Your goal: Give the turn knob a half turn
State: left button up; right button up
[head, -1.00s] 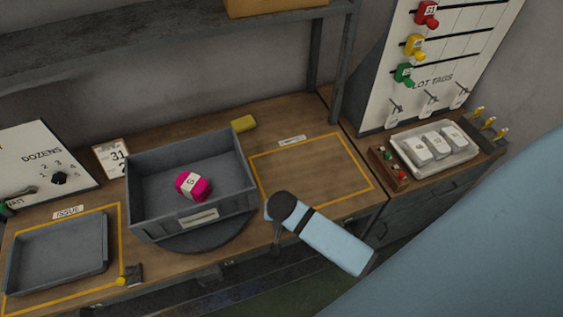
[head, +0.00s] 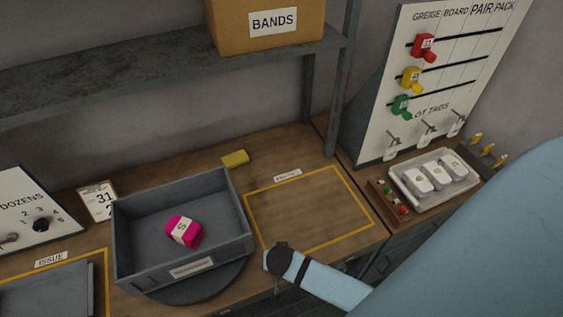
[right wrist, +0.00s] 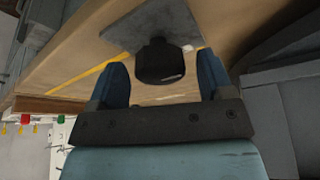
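A black turn knob (right wrist: 158,62) on a grey plate (right wrist: 150,25) sits at the table's edge in the right wrist view. My right gripper (right wrist: 162,66) is open, with one blue finger on each side of the knob. A gap shows between each finger and the knob, so it is not gripped. In the head view my light blue right arm reaches the table's front edge, just right of the grey turntable (head: 205,288); its fingers and this knob are hidden there. My left gripper is not in view.
A grey bin (head: 228,243) holding a pink banded bundle (head: 183,231) stands on the turntable. A DOZENS panel with a dial (head: 41,224) is at left. The yellow-outlined area (head: 305,210) is clear. A tray of white packs (head: 410,190) stands at right.

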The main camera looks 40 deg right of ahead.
jog(key=c, duration=0.8)
